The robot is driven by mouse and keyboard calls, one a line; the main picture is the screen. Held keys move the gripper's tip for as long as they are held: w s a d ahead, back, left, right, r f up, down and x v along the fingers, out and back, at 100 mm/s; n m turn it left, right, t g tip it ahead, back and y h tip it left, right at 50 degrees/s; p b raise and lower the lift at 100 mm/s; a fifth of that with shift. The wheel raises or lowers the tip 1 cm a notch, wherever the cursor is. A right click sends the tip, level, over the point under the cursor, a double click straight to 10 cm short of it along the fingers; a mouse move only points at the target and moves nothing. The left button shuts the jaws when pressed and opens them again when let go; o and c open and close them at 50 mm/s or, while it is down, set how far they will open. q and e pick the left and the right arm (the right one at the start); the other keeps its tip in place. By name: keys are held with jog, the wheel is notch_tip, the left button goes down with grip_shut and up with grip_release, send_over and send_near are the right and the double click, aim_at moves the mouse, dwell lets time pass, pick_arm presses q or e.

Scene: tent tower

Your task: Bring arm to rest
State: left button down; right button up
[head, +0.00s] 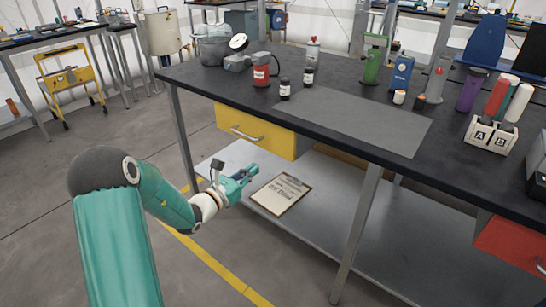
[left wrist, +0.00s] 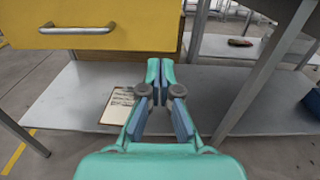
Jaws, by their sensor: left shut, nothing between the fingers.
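My left arm comes in from the lower left in the head view. My left gripper (head: 246,174) is in front of the workbench, just below the yellow drawer (head: 252,136) and above the level of the lower shelf (head: 335,205). In the left wrist view its fingers (left wrist: 160,68) are together with nothing between them. The closed yellow drawer with its metal handle (left wrist: 78,29) is at the upper left there. My right gripper is not in either view.
A clipboard (head: 281,193) lies on the lower shelf near the gripper. The dark bench top (head: 200,85) carries bottles, a red can (head: 261,75) and a white rack (head: 487,134). A bench leg (head: 356,235) stands right of the gripper. Open floor lies below.

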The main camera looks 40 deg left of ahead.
pick_arm(q)
jog(key=s+d+f+m+g+h, duration=0.1)
jog(key=d+f+m+g+h, duration=0.25)
jog(key=d+f, duration=0.35)
jog(key=d+f+m+g+h, duration=0.2)
jog(key=d+f+m+h, duration=0.15)
jog(key=d, duration=0.55)
jog(key=s+d+f+m+g+y, duration=0.2)
jog(key=s+d+f+m+g, duration=1)
jog(key=s+d+f+m, duration=1.25)
jog(key=w+a+r+m+p, duration=0.1)
jog(key=w+r+p, duration=0.1)
jog(key=r+p, duration=0.7)
jog(key=w+a+r+m+p, duration=0.2)
jog(key=w+r+p, duration=0.1)
jog(key=r+p, duration=0.6)
notch_tip(320, 180, up, 4)
jog(key=shift+f, duration=0.2)
jog(key=shift+a, duration=0.1)
